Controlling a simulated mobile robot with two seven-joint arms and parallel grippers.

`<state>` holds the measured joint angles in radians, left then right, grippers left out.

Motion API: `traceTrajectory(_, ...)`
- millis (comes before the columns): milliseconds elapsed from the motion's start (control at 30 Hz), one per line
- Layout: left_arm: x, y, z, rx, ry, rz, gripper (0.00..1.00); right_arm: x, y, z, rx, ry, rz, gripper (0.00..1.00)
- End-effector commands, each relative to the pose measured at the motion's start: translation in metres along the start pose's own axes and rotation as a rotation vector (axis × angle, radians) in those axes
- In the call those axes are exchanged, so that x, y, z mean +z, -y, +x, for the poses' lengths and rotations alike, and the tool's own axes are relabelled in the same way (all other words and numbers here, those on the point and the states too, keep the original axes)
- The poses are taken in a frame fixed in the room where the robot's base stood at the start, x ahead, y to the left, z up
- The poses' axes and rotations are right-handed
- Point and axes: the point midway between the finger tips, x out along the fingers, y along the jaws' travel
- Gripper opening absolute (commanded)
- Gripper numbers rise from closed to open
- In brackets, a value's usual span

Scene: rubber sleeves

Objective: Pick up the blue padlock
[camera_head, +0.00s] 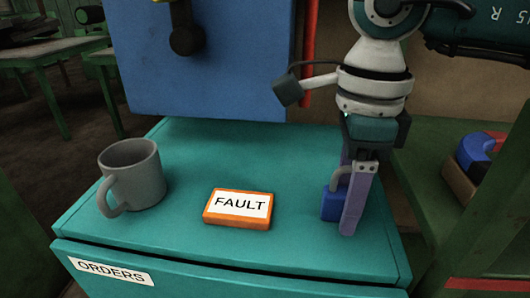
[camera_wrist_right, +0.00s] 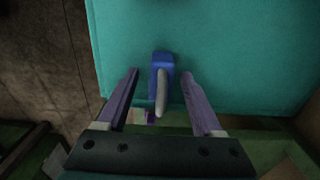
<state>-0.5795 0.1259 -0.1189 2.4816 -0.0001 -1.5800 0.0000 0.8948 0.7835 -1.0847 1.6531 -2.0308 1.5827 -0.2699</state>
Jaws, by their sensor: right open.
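The blue padlock (camera_head: 329,205) with a grey shackle stands upright on the teal cabinet top (camera_head: 285,245), near its right edge. It also shows in the right wrist view (camera_wrist_right: 161,62), between and slightly beyond the two finger tips. My right gripper (camera_head: 346,200) points down at the padlock, with its purple fingers open. In the right wrist view the fingers (camera_wrist_right: 160,75) stand on either side of the shackle with gaps. In the head view the near finger hides part of the padlock. My left gripper is not in view.
A grey mug (camera_head: 140,176) stands at the left of the cabinet top. An orange-framed FAULT sign (camera_head: 240,208) lies between mug and padlock. A blue panel (camera_head: 220,60) rises behind. Blue and red items (camera_head: 474,152) sit on a green bench at the right.

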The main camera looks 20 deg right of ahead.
Motion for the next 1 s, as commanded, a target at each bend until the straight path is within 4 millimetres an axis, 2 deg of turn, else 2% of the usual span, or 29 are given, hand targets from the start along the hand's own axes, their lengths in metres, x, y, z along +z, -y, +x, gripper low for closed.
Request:
traceTrajectory(167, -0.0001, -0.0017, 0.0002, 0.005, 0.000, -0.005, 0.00, 0.0003, 0.0001, 0.0002, 0.000, 0.001, 0.000, 0.68)
traceTrajectory(767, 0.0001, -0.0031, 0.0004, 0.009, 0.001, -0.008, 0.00, 0.0004, 0.0002, -0.0003, 0.000, 0.001, 0.000, 0.01)
traceTrajectory(1000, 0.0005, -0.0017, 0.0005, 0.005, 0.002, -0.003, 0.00, 0.0004, 0.0003, -0.0004, -0.001, 0.002, 0.000, 0.00)
